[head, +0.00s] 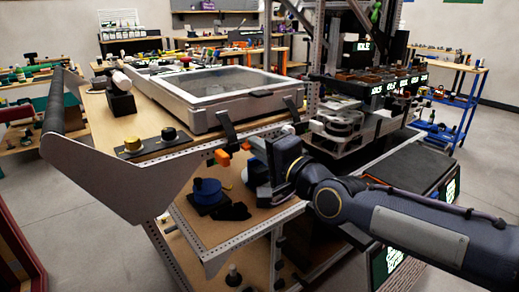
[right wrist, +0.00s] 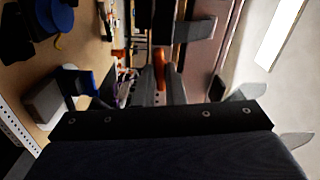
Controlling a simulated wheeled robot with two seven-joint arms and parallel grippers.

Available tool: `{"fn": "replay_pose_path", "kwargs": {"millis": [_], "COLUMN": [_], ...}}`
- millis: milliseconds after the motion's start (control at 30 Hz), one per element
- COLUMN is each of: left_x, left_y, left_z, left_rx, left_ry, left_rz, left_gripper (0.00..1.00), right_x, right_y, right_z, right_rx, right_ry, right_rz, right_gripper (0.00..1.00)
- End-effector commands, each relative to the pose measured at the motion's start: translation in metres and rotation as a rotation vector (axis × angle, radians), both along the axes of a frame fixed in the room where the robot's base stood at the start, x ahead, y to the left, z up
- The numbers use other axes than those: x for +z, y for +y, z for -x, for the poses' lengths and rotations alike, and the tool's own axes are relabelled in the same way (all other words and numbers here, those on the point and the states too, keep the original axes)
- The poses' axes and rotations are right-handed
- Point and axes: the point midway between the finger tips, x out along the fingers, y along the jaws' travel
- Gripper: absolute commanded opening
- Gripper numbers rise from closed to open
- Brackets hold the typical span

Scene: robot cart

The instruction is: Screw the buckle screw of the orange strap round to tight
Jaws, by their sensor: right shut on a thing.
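An orange buckle piece (head: 222,157) hangs at the front edge of the cart's upper deck, below a black strap (head: 227,128). A smaller orange part (head: 246,146) shows just right of it, at the tip of my right gripper (head: 257,146). In the right wrist view, the fingers of my right gripper (right wrist: 160,88) are close together around an orange part (right wrist: 159,68), likely the buckle screw. The gripper's body and fingers hide much of it, so its turn angle cannot be told. My left gripper is not in view.
A grey framed case (head: 205,110) lies on the upper deck, with two knobs (head: 150,143) in front. A perforated metal rail (head: 262,228) edges that shelf. A second black strap (head: 291,107) hangs nearby.

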Motion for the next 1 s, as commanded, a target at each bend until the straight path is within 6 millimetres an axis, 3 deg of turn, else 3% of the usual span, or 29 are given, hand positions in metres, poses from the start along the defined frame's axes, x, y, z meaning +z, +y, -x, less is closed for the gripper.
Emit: {"fn": "replay_pose_path", "kwargs": {"millis": [267,300,433,767,1000], "left_x": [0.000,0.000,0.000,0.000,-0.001], "left_y": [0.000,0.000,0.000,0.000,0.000], "left_z": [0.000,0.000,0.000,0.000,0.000], "left_rx": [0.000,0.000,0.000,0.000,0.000], "left_ry": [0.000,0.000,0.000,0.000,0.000], "left_rz": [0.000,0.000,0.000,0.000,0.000], "left_gripper": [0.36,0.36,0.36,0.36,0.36], "right_x": [0.000,0.000,0.000,0.000,0.001], "right_y": [0.000,0.000,0.000,-0.001,-0.013], "right_z": [0.000,0.000,0.000,0.001,0.011], "right_rx": [0.000,0.000,0.000,-0.001,-0.006], "right_ry": [0.002,0.002,0.002,0.001,-0.001], "right_rz": [-0.003,-0.003,-0.002,-0.002,-0.004], "right_gripper": [0.00,0.15,0.32,0.32,0.32]}}
